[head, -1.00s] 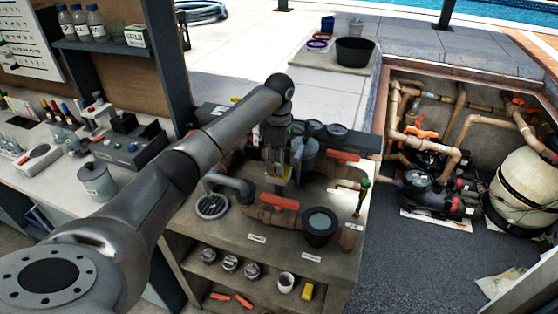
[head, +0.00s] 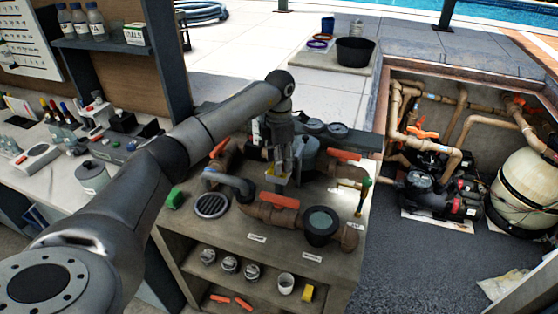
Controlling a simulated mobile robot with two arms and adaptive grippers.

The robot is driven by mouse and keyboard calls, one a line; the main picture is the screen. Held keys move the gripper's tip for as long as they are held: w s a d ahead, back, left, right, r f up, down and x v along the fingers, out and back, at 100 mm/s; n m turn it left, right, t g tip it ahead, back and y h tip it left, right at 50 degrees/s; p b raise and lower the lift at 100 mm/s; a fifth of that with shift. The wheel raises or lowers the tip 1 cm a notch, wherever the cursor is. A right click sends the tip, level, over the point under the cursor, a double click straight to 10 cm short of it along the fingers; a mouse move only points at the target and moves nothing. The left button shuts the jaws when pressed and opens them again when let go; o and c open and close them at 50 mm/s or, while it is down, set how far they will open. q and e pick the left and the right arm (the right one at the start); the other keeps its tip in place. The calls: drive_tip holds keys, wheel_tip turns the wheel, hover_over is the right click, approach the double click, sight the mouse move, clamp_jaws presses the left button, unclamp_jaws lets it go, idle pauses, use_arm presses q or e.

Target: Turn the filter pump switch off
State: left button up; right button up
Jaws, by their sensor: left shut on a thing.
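My left arm comes in from the left and crosses the picture to the gripper. My right gripper is not in view.
Orange valve handles (head: 279,200) and a dark round pot (head: 320,226) stand close around the gripper. Pumps (head: 430,190) and a tank (head: 526,190) sit in the pit at right.

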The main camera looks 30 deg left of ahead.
use_arm(q)
drive_tip(key=n, duration=0.5)
drive_tip(key=shift+n, duration=0.3)
drive_tip(key=shift+r+n, duration=0.1)
drive_tip(key=shift+n, duration=2.1)
drive_tip(key=o, duration=1)
wheel_tip(320, 180, up, 12)
